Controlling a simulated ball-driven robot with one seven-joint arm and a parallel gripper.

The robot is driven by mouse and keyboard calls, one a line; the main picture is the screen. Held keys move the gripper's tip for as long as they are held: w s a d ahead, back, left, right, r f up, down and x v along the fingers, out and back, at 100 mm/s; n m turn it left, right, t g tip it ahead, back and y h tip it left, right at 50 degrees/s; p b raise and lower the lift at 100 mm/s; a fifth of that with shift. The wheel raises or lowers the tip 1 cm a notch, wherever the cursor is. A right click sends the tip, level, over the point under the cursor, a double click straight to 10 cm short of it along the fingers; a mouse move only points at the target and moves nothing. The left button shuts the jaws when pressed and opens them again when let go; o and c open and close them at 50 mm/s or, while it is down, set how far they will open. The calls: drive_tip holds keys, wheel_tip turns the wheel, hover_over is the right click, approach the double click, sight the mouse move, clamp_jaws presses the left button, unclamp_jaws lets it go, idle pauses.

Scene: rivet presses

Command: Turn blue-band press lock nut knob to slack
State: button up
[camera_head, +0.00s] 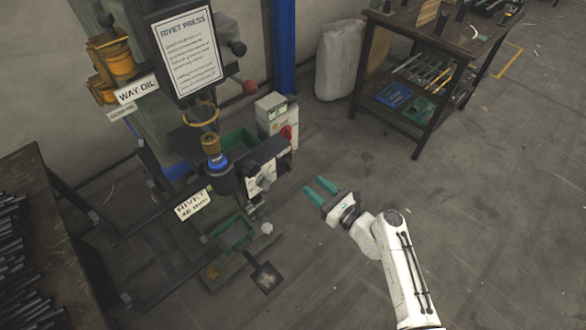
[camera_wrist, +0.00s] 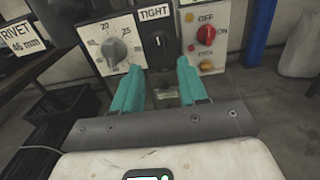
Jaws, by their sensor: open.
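The press with a blue band (camera_head: 217,163) stands at the left in the head view. In the wrist view, a small dark knob (camera_wrist: 158,41) sits on a black panel under a "TIGHT" label (camera_wrist: 154,13); its white mark appears to point up toward that label. The knob's front is not clear in the head view. My gripper (camera_head: 320,189), with teal fingers, is open and empty, to the right of the press and apart from it. In the wrist view its fingertips (camera_wrist: 158,72) are just below the knob, on either side, not touching it.
A grey numbered dial (camera_wrist: 116,51) sits left of the knob, and a red OFF/ON switch (camera_wrist: 206,35) sits right of it. A green tray (camera_head: 235,232) is low on the press. A workbench (camera_head: 430,47) stands at the back right. The floor around my arm is clear.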

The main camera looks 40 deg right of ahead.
sight(291, 167)
drive_tip(key=w, duration=0.9)
drive_tip(key=shift+w, duration=0.4)
clamp_jaws()
